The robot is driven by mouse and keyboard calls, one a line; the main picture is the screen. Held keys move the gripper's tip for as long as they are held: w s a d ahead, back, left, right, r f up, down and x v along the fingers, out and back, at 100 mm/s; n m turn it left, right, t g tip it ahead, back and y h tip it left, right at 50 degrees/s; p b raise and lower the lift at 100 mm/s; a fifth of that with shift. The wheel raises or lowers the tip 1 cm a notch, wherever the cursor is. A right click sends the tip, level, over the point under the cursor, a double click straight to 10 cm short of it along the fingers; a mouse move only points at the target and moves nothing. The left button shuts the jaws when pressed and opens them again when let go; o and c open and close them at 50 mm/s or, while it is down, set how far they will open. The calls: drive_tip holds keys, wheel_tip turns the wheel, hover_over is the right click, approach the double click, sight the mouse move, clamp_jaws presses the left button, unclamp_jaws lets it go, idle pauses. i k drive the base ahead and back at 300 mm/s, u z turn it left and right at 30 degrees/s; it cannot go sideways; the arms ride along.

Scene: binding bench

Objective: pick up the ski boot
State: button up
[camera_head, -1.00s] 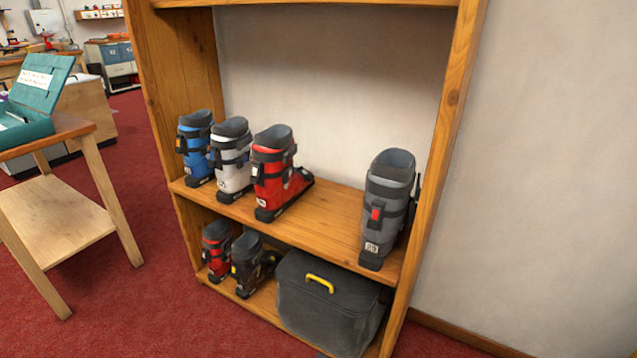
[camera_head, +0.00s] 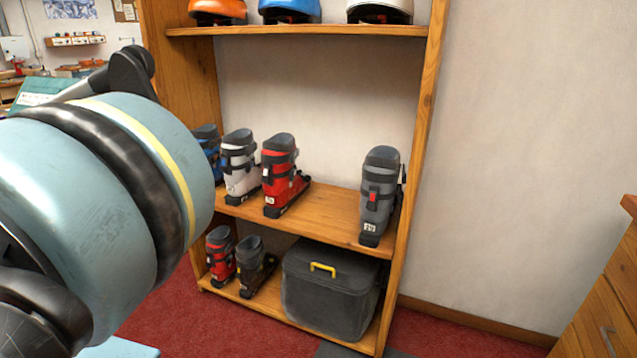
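Several ski boots stand upright in a wooden shelf unit. On the bottom shelf are a smaller red-and-black boot (camera_head: 220,255) and a dark boot (camera_head: 251,266). My arm fills the left of the view, apart from the boots. I cannot make out my gripper's fingers.
The wooden shelf unit (camera_head: 415,150) has helmets on its upper shelf, such as a blue helmet (camera_head: 290,8). A black case (camera_head: 330,292) with a yellow handle fills the bottom shelf's right. A wooden drawer cabinet (camera_head: 610,290) stands at the right edge. The middle shelf is bare between the red and grey boots.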

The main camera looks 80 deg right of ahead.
sight(281, 185)
drive_tip(key=z, duration=2.9)
drive_tip(key=k, duration=1.5)
drive_tip(key=z, duration=0.15)
drive_tip(key=i, duration=1.35)
drive_tip(key=z, duration=0.25)
